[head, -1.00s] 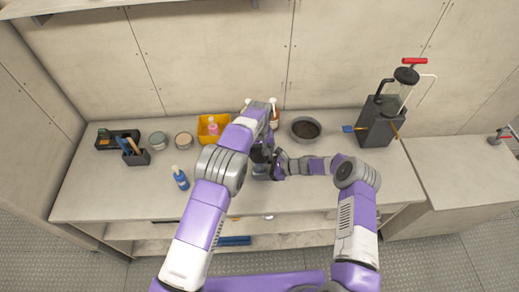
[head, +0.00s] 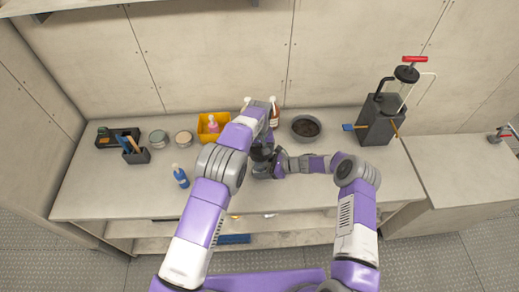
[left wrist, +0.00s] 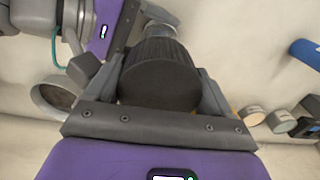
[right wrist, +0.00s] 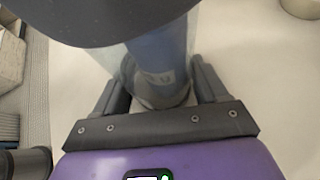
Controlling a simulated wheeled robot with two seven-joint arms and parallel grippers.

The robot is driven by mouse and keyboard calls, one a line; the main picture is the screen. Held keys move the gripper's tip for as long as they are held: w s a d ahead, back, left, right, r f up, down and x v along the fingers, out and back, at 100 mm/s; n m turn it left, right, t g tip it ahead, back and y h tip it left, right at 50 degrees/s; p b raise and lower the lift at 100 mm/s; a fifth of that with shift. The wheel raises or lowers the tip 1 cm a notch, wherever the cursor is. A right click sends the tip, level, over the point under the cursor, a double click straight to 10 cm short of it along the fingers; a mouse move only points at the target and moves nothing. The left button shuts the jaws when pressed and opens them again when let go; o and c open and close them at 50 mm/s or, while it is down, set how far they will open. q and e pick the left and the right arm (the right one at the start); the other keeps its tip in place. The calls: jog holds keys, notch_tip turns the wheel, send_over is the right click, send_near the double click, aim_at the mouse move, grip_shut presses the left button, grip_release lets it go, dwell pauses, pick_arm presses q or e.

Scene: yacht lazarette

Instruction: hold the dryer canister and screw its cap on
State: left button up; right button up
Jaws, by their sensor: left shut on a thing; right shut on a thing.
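The black ribbed cap (left wrist: 158,82) sits between the fingers of my left gripper (left wrist: 160,70), which is shut on it from above. The clear dryer canister (right wrist: 160,55), with blue inside and a grey base, stands upright between the fingers of my right gripper (right wrist: 158,85), which is shut on it low down. In the right wrist view the dark cap (right wrist: 110,12) hangs right over the canister's top. I cannot tell whether the threads engage. In the head view both grippers meet at mid-bench, and the arms hide most of the canister.
On the bench (head: 110,195) are a yellow bin (head: 204,136), a blue bottle (head: 180,177), two round tins (head: 183,138), a dark tray (head: 110,139) and a dark holder (head: 137,156). A grey bowl (head: 306,137) and a black pump unit (head: 378,120) stand right. The front left is clear.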

pick_arm(q)
jog(key=shift+s+d+f, duration=0.1)
jog(key=shift+f, duration=0.1)
jog(key=shift+r, duration=0.1)
jog(key=shift+r, duration=0.95)
dwell(0.8)
jog(key=shift+f, duration=0.6)
jog(key=shift+f, duration=0.45)
dwell(0.6)
